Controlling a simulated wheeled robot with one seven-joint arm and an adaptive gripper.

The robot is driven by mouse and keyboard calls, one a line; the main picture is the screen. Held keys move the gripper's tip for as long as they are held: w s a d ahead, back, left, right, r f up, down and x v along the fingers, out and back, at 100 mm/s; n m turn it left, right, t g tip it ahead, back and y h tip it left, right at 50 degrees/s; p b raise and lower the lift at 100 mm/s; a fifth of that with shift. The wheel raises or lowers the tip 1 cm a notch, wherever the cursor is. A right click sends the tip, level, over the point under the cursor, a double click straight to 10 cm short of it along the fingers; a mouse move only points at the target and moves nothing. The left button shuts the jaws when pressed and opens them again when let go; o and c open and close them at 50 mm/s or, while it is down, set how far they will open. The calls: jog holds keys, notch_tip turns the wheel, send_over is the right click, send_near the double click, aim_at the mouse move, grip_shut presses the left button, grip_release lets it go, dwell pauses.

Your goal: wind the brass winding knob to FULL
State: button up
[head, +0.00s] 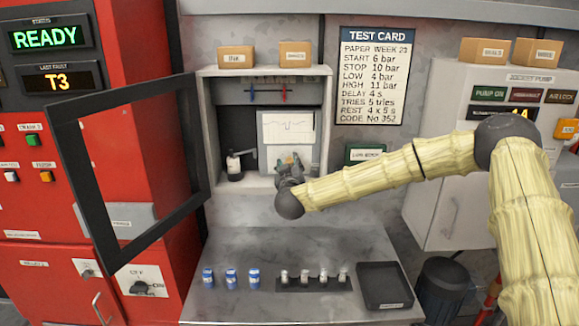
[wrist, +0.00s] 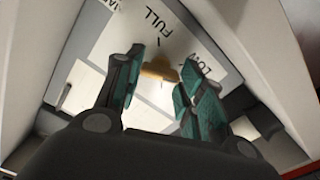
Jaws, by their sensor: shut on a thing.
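The brass winding knob (wrist: 158,71) shows in the wrist view between my fingertips, on a pale plate. My gripper (wrist: 160,64) is shut on it, one teal-padded finger on each side. The word FULL (wrist: 166,20) is printed above the knob, and LOW (wrist: 202,62) lies to its right. Where the knob points I cannot tell. In the head view my gripper (head: 290,168) is inside the open recorder cabinet (head: 207,115), just below the paper chart (head: 288,127). It hides most of the knob there.
The cabinet's dark-framed door (head: 196,150) stands open to the left. Blue cans (head: 230,278), small metal-topped items (head: 304,277) and a dark tray (head: 384,285) sit on the bench below.

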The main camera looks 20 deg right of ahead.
jog(key=shift+m+b, duration=0.8)
jog(key=shift+b, duration=0.2)
jog(key=m+b, duration=0.4)
jog(key=shift+f, duration=0.2)
jog(key=m+b, duration=0.3)
jog(key=shift+d+m+b, duration=0.1)
jog(key=shift+m+b, duration=0.25)
jog(key=shift+m, duration=0.05)
jog(key=m+b, duration=0.3)
jog(key=shift+m, duration=0.3)
jog(key=m+b, duration=0.6)
jog(key=b, duration=0.1)
jog(key=shift+f, duration=0.15)
jog(key=m+b, duration=0.3)
jog(key=shift+m, duration=0.4)
jog(key=shift+m+b, duration=1.4)
jog(key=shift+m, duration=0.1)
